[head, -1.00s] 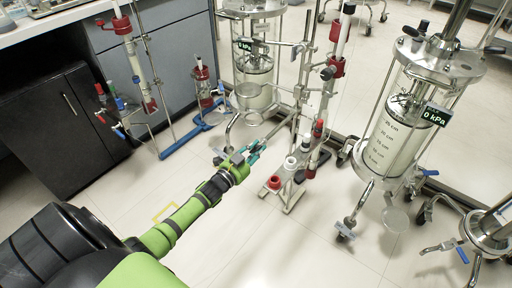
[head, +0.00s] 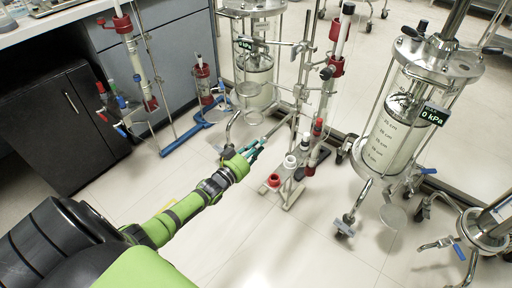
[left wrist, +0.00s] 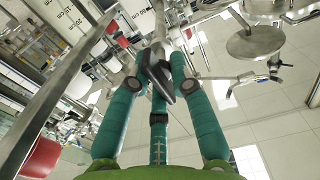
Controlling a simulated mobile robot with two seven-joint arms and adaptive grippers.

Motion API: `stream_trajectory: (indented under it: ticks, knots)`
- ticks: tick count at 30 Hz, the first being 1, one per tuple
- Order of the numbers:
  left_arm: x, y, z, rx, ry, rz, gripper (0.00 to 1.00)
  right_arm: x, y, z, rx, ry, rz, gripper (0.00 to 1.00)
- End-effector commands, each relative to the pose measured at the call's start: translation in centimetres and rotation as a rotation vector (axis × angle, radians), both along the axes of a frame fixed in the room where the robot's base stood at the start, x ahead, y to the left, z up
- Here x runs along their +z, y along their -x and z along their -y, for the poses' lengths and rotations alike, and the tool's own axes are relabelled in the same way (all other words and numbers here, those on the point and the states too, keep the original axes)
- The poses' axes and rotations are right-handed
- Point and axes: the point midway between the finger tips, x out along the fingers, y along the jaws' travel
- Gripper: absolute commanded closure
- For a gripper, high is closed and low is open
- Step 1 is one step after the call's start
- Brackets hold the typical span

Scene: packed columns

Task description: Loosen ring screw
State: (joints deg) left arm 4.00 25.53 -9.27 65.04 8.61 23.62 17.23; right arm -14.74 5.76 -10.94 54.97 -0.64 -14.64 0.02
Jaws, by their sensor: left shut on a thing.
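My left gripper (head: 258,150) reaches in at the middle of the head view, by the lower part of a slim glass column (head: 326,96) on a metal stand. In the left wrist view its teal fingers (left wrist: 162,85) are closed around a small dark grey metal piece (left wrist: 158,72), which looks like a screw handle on a metal rod. I cannot tell for sure that it is the ring screw. In the head view the held piece is too small to make out. My right gripper is in neither view.
A large steel-framed glass vessel (head: 398,125) with a 0 kPa display stands at right, and another vessel (head: 254,75) stands behind my gripper. A red-capped column (head: 140,70) is at left by a dark cabinet (head: 62,115). The floor in front is clear.

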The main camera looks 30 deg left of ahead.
Motion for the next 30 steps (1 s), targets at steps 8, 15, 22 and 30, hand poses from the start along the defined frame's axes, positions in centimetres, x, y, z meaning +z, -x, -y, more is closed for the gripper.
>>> stream_trajectory:
  ticks: [8,15,22,30]
  knots:
    - [0.38,-0.18,-0.53,0.008,0.029,0.004,1.0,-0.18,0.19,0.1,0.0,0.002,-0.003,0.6]
    - [0.34,-0.17,-0.57,0.009,0.03,0.003,1.0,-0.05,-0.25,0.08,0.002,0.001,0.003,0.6]
    - [0.31,-0.15,-0.52,0.008,0.03,0.002,0.58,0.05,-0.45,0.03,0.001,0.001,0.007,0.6]
    - [0.12,0.1,-0.32,0.005,0.029,0.0,0.58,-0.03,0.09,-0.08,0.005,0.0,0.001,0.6]
